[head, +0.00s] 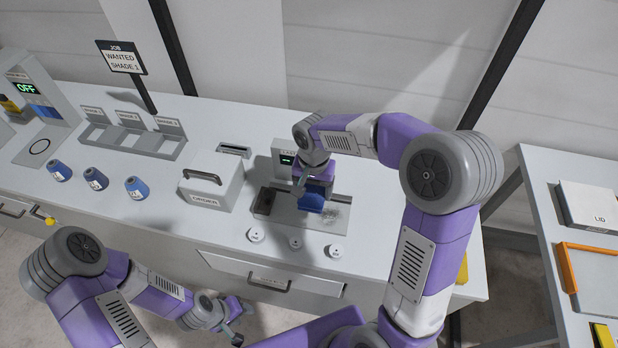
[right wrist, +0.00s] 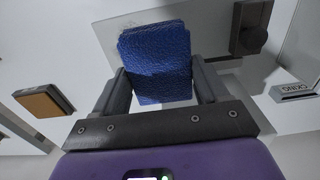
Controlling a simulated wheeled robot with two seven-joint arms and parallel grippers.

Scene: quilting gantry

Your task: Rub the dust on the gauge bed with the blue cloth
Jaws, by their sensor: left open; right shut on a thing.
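My right gripper (head: 314,188) is shut on the blue cloth (head: 312,203) over the gauge bed (head: 282,213). In the right wrist view the cloth (right wrist: 155,58) is a folded blue pad between the two fingers (right wrist: 158,88). A speckled grey patch of dust (head: 335,217) shows on the bed just right of the cloth. The cloth hides part of the bed, and I cannot tell whether it touches the surface. My left gripper (head: 230,332) is open and empty, low in front of the bench.
A grey box with a handle (head: 210,182) stands left of the bed. Several round buttons (head: 296,242) lie along its front. Blue spools (head: 136,187) and a shade rack (head: 130,135) are further left. A side table with a lid (head: 590,207) is at right.

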